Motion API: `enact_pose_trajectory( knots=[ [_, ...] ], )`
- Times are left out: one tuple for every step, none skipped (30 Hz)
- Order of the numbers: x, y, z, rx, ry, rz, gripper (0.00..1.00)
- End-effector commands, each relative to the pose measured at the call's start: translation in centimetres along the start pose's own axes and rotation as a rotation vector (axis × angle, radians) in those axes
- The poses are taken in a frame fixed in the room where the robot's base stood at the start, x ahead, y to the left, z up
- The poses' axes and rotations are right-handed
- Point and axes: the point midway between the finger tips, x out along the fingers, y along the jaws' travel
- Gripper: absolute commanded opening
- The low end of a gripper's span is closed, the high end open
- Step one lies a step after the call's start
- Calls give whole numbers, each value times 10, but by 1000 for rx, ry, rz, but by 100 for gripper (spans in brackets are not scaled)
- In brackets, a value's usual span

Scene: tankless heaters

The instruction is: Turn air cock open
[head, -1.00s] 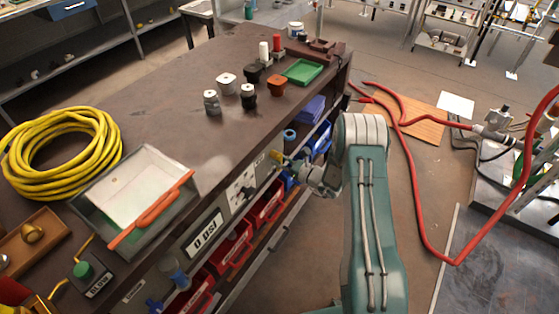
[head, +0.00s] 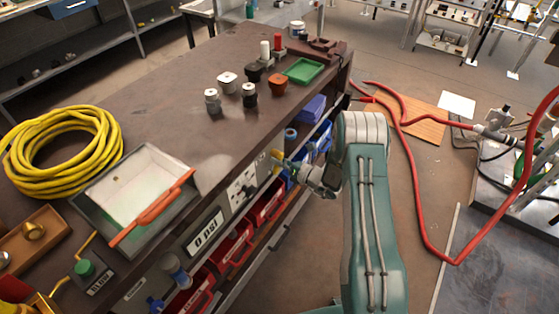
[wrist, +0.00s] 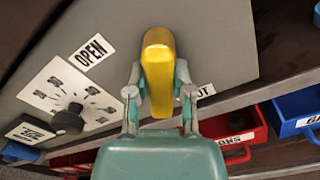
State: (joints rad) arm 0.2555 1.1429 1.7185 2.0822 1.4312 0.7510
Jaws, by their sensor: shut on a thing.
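The air cock's yellow handle (wrist: 158,60) stands out from the grey front panel (wrist: 195,35) of the workbench. In the wrist view, my gripper (wrist: 158,85) has one finger on each side of the handle and is shut on it. A white OPEN label (wrist: 92,51) is on the panel to the left of the handle. Another label (wrist: 203,90), partly hidden by a finger, is to its right. In the head view, my gripper (head: 285,164) is at the bench's front side, with the small yellow handle (head: 276,155) at its tip. The valve body is hidden.
A dial (wrist: 70,118) sits on the panel left of the handle. Red bins (head: 232,246) and blue bins (head: 312,108) fill the shelf below the benchtop. A red hose (head: 412,190) lies on the floor to the right. The floor beside my arm is partly clear.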

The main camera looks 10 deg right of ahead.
Motion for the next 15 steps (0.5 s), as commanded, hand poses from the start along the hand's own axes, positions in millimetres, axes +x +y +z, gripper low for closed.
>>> enact_pose_trajectory(
  knots=[
    [1, -1, 2, 42, -3, -5, 0],
    [1, 0, 2, 70, -3, -5, 0],
    [1, 0, 2, 109, -3, -5, 0],
    [1, 0, 2, 137, -3, -5, 0],
    [1, 1, 2, 165, -3, -5, 0],
    [1, 2, 2, 203, -3, -5, 0],
    [1, 2, 2, 231, -4, -5, 0],
    [1, 2, 3, 260, -4, -6, 0],
    [1, 3, 3, 298, -4, -6, 0],
    [1, 3, 3, 326, -4, -6, 0],
    [1, 4, 3, 355, -4, -6, 0],
    [1, 4, 3, 393, -4, -6, 0],
    [1, 4, 4, 421, -4, -6, 0],
    [1, 5, 4, 450, -5, -6, 0],
    [1, 5, 4, 488, -5, -6, 0]
  ],
)
